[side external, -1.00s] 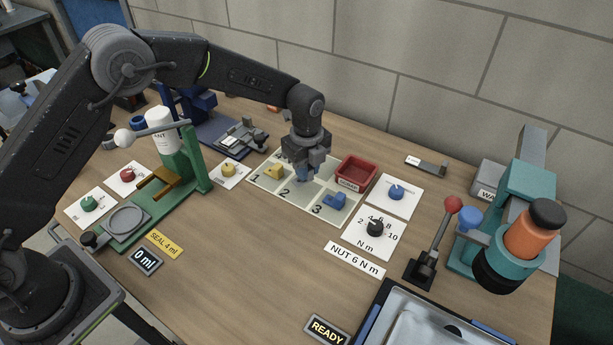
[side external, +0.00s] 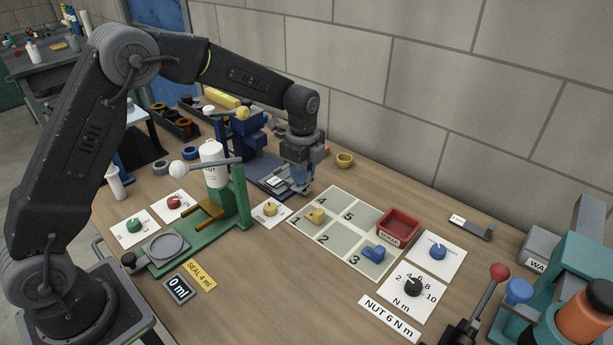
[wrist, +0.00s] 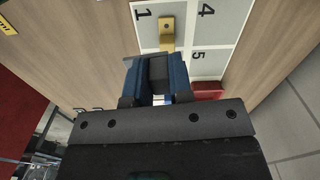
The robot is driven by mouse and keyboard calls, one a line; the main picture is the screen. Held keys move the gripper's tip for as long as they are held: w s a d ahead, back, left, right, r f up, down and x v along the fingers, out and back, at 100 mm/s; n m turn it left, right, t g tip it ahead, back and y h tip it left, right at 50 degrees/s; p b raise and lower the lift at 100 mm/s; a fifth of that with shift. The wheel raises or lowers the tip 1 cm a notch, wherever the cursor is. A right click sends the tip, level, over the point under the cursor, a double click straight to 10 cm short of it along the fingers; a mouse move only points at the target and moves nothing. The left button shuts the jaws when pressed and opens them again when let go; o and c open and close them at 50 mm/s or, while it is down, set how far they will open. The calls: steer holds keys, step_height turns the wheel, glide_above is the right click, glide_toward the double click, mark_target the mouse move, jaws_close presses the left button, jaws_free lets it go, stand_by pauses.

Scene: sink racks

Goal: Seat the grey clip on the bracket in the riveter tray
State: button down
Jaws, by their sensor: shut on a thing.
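My gripper (side external: 297,190) is at the right end of the blue riveter's base (side external: 262,172), low beside its tray. In the wrist view its blue fingers (wrist: 157,80) are shut on a dark grey piece, the grey clip (wrist: 157,70). In the side view the fingers hide the clip. A silver-grey bracket (side external: 276,183) shows in the riveter tray just left of the fingers, partly covered by my gripper. I cannot tell whether clip and bracket touch.
The numbered mat (side external: 340,208) holds a yellow clip (side external: 315,215) on cell 1 and a blue clip (side external: 374,253) on cell 3. A red bin (side external: 398,225) stands at its right. A green press (side external: 240,200) with a lever stands left of my gripper.

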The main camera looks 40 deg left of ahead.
steer(key=w+a+n, duration=0.1)
steer(key=n, duration=0.6)
steer(key=m, duration=2.6)
glide_above(290, 178)
steer(key=shift+f, duration=2.65)
steer(key=shift+f, duration=1.5)
